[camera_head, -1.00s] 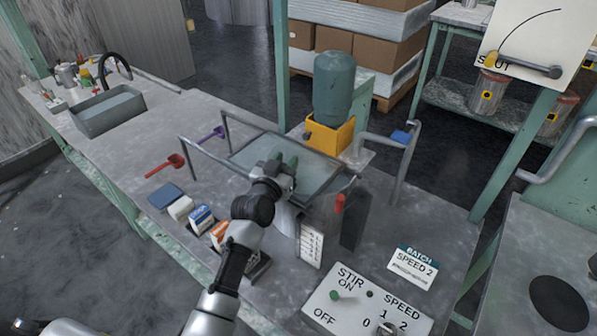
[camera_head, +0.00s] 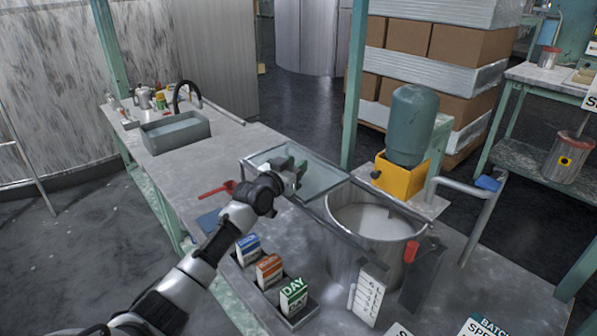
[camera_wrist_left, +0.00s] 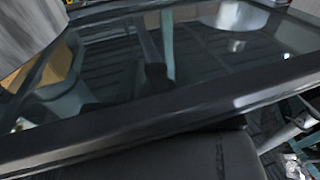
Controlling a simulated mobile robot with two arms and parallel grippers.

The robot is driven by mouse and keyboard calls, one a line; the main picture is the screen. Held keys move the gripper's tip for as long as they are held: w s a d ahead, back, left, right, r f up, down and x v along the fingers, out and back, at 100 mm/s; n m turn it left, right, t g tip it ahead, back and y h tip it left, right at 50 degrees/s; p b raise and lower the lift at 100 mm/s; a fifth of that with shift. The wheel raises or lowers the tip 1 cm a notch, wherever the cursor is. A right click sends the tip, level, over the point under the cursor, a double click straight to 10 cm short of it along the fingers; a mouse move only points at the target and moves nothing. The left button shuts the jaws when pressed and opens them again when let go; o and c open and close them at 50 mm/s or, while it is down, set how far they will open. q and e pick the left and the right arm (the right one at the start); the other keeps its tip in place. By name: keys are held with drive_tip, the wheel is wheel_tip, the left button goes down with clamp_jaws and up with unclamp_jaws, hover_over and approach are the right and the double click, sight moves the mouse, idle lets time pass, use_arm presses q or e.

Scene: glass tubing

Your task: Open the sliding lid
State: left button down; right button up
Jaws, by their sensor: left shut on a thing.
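The sliding lid (camera_head: 322,180) is a clear glass panel with a dark frame. It lies to the left of the round metal vat (camera_head: 345,250), whose mouth is largely uncovered and shows pale contents (camera_head: 368,218). My left gripper (camera_head: 294,168) is shut on the lid; its fingers hide the exact grip point. In the left wrist view, the lid's dark frame bar (camera_wrist_left: 150,125) crosses the picture, with reflections in the glass above it. My right gripper is not in view.
A yellow dispenser with a green tank (camera_head: 412,125) stands behind the vat. Small labelled boxes (camera_head: 270,268) sit in front. A red scoop (camera_head: 218,189) lies left of my gripper. A sink basin (camera_head: 175,132) is at the back left. A rail (camera_head: 465,205) is at the right.

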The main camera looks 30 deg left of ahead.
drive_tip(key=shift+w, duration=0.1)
use_arm(q)
drive_tip(key=c, duration=0.8)
unclamp_jaws()
drive_tip(key=shift+s, duration=0.3)
drive_tip(key=s, duration=0.6)
drive_tip(key=s+a+p, duration=0.1)
drive_tip(key=s, duration=0.3)
drive_tip(key=shift+s, duration=0.1)
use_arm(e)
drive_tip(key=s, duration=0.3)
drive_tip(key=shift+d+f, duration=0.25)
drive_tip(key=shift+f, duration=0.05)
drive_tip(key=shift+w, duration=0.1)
